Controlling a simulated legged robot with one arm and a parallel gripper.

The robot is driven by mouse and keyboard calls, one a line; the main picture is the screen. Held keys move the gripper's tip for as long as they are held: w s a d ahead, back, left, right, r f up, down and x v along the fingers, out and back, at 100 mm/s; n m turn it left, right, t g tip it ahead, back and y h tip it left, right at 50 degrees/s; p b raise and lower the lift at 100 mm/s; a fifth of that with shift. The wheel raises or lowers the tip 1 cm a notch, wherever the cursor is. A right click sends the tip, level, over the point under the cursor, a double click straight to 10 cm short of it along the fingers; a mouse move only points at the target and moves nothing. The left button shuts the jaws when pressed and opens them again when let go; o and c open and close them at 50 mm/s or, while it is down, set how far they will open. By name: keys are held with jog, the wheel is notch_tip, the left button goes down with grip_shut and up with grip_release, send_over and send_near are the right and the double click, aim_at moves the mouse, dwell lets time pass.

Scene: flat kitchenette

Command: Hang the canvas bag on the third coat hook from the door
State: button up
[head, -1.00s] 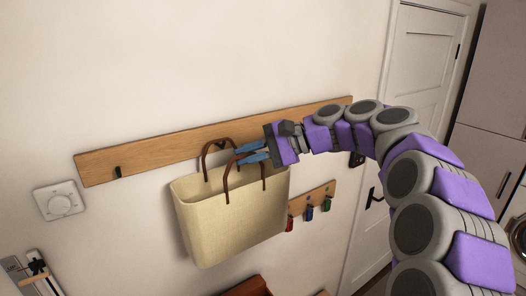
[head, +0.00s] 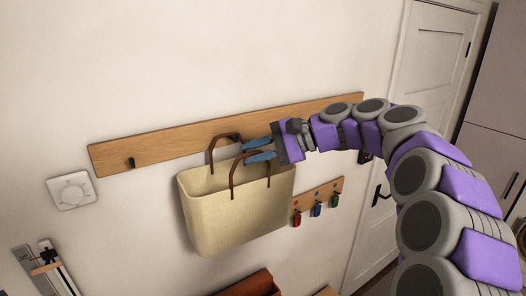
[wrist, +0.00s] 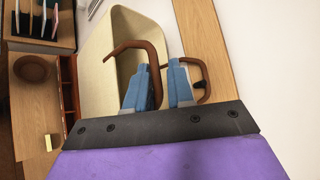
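The cream canvas bag (head: 235,213) with brown handles is upright against the wall below the wooden coat rail (head: 185,142). Its rear handle (head: 212,152) reaches up to the rail. In the wrist view this handle (wrist: 206,70) loops by a dark hook (wrist: 200,86) and seems to be over it; contact is unclear. The front handle (head: 232,178) stands free of the rail. My gripper (head: 259,149) is at the handles from the right, its blue fingers apart with a gap between them, also in the wrist view (wrist: 164,82). A bare hook (head: 131,163) is at the rail's left.
The white door (head: 425,70) is at the right. A small key rack (head: 318,203) with several coloured key tags hangs right of the bag. A thermostat (head: 72,190) is at the left. My arm covers the rail's right part, so hooks there are hidden.

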jog(key=shift+o, duration=0.7)
jog(key=shift+a, duration=0.15)
jog(key=shift+o, duration=1.2)
jog(key=d, duration=0.4)
jog(key=shift+r, duration=0.15)
jog(key=shift+d+r, duration=0.5)
jog(key=shift+d, duration=0.1)
jog(key=f+p+v, duration=0.1)
jog(key=p+v, duration=0.2)
jog(key=v, duration=1.2)
jog(key=s+a+f+n+g+h+b, duration=0.25)
jog(key=s+a+f+b, duration=0.3)
jog(key=s+f, duration=0.6)
jog(key=s+a+f+n+g+h+b, duration=0.1)
jog(key=s+a+f+h+b, duration=0.55)
jog(key=f, duration=0.75)
jog(key=s+d+f+n+h+b, duration=0.1)
jog(key=s+d+f+h+b, duration=0.1)
jog(key=s+d+f, duration=0.4)
jog(key=s+d+f+n+h+b, duration=0.2)
jog(key=s+d+f+b, duration=0.3)
jog(key=s+f, duration=0.9)
notch_tip(320, 180, down, 2)
jog(key=shift+s+d+f, duration=0.1)
jog(key=shift+s+d, duration=0.1)
jog(key=shift+d, duration=0.15)
